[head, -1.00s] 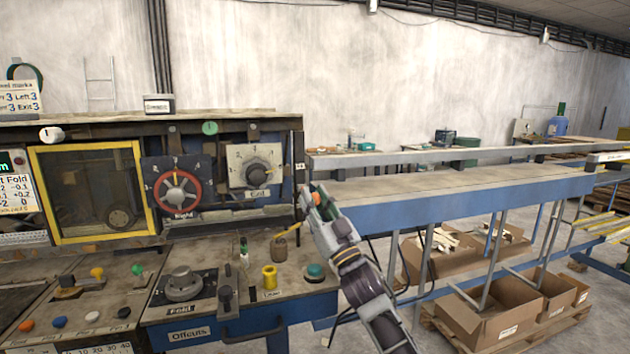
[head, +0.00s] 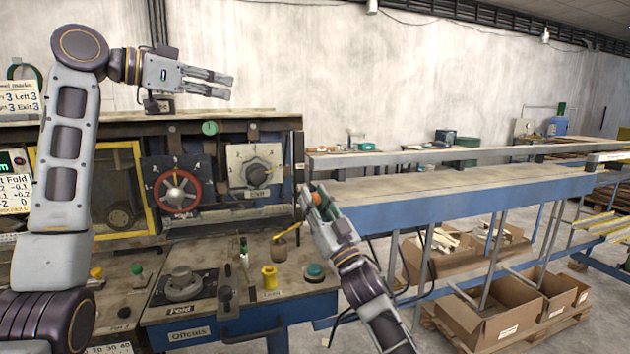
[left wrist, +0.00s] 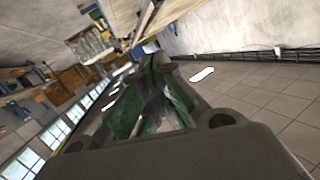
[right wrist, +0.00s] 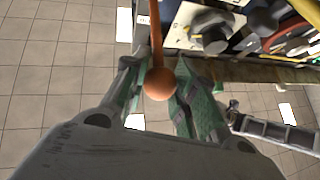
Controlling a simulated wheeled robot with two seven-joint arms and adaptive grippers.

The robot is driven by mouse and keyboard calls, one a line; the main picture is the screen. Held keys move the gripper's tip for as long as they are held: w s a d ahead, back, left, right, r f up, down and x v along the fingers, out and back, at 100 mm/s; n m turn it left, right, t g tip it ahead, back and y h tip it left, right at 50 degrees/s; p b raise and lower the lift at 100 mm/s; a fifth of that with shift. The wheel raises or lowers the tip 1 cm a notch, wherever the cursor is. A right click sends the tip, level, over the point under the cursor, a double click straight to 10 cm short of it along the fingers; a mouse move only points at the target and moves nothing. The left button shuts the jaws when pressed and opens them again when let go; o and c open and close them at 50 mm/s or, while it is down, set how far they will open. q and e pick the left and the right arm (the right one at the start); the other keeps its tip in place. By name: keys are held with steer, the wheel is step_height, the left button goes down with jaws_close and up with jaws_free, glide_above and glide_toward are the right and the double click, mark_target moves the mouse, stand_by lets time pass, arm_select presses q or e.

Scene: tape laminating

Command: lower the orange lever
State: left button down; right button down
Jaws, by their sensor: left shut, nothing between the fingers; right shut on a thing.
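The orange lever (right wrist: 160,84) shows in the right wrist view as a round ball knob on an orange rod, between my right gripper's green-padded fingers (right wrist: 165,88). In the head view its orange knob (head: 316,197) is at the right end of the machine, mostly hidden by my right gripper (head: 315,205), which is shut on it. My left gripper (head: 222,85) is raised above the machine's top left of centre. It is shut and empty, fingers pointing right; it also fills the middle of the left wrist view (left wrist: 158,70).
The machine panel has a red handwheel (head: 176,190), a grey dial (head: 255,168) and a yellow-framed window (head: 148,190). A yellow spool (head: 269,277) and a teal button (head: 315,272) stand on the worktop. A blue conveyor (head: 460,190) runs right, with cardboard boxes (head: 505,310) below.

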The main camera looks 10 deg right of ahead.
steer(key=shift+w, duration=0.1)
arm_select(q)
steer(key=s+d+f+m+g+y, duration=0.2)
steer(key=d+f+g, duration=0.3)
steer(key=d+f, duration=0.6)
steer(key=shift+s+d+f+m, duration=0.4)
steer(key=shift+s+d+m, duration=0.2)
steer(key=shift+d, duration=0.5)
steer(key=shift+d, duration=0.1)
arm_select(e)
steer(key=shift+f, duration=0.1)
arm_select(q)
glide_above(315, 197)
steer(key=f, duration=0.7)
steer(key=shift+d, duration=0.35)
steer(key=shift+a+f, duration=0.2)
steer(key=shift+f, duration=0.3)
steer(key=shift+a+f, duration=0.15)
steer(key=shift+f, duration=0.3)
